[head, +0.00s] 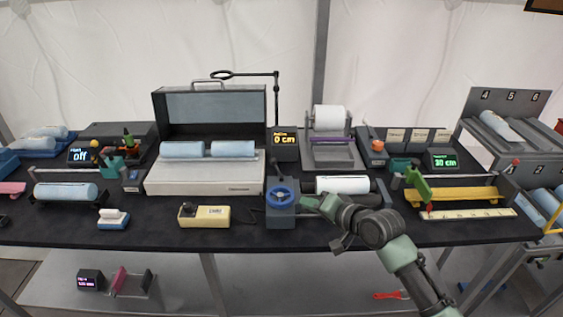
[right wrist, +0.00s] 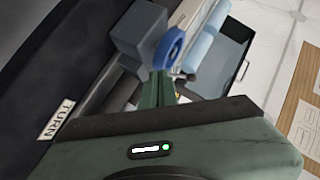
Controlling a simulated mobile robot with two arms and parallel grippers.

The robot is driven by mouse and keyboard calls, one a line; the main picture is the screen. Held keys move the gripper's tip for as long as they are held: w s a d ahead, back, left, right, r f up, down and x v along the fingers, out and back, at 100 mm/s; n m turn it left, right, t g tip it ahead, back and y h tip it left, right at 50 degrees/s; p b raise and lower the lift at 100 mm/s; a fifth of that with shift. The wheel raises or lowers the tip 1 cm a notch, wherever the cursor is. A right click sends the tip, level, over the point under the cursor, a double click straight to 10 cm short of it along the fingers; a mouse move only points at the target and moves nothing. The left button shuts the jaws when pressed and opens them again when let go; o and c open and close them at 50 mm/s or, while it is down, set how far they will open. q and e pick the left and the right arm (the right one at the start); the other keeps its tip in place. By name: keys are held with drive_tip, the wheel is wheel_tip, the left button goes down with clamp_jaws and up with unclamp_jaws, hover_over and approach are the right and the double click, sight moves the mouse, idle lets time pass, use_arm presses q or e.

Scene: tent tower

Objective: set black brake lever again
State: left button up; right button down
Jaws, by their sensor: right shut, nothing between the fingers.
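A grey block (head: 282,216) with a blue handwheel (head: 280,195) stands at the front middle of the black table. A thin dark lever (head: 274,168) rises just behind the wheel; I cannot tell for sure that it is the brake lever. My right gripper (head: 308,202) is shut and empty, close to the right of the wheel. In the right wrist view its green fingers (right wrist: 158,92) point toward the blue wheel (right wrist: 168,47) and the grey block (right wrist: 139,32). I cannot tell if they touch. My left gripper is out of view.
A white roll (head: 342,185) lies just behind my right gripper. A cream device (head: 204,216) sits to the left of the block. A large open case (head: 205,178) holds blue rolls behind. A "TURN" label (right wrist: 56,119) shows in the right wrist view. Bare table lies between the devices.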

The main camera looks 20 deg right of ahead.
drive_tip(key=w+d+r+m+t, duration=0.2)
drive_tip(key=w+d+r+m, duration=0.1)
drive_tip(key=w+d+r, duration=0.25)
drive_tip(key=p, duration=0.1)
approach(275, 161)
drive_tip(key=w+d, duration=0.3)
drive_tip(key=w, duration=0.2)
drive_tip(key=shift+w+a+f+p, duration=0.25)
drive_tip(key=shift+w+a+p, duration=0.05)
drive_tip(key=shift+a, duration=0.25)
drive_tip(key=shift+w+a+f+p, duration=0.2)
drive_tip(key=shift+w+a+p, duration=0.1)
drive_tip(key=shift+a, duration=0.3)
drive_tip(key=shift+w+a+f, duration=0.25)
drive_tip(key=shift+a, duration=0.35)
drive_tip(key=shift+a+f, duration=0.1)
drive_tip(key=shift+f, duration=0.1)
drive_tip(key=shift+w+a+f, duration=0.1)
drive_tip(key=shift+w+a, duration=0.2)
drive_tip(key=shift+a, duration=0.5)
drive_tip(key=shift+s, duration=0.1)
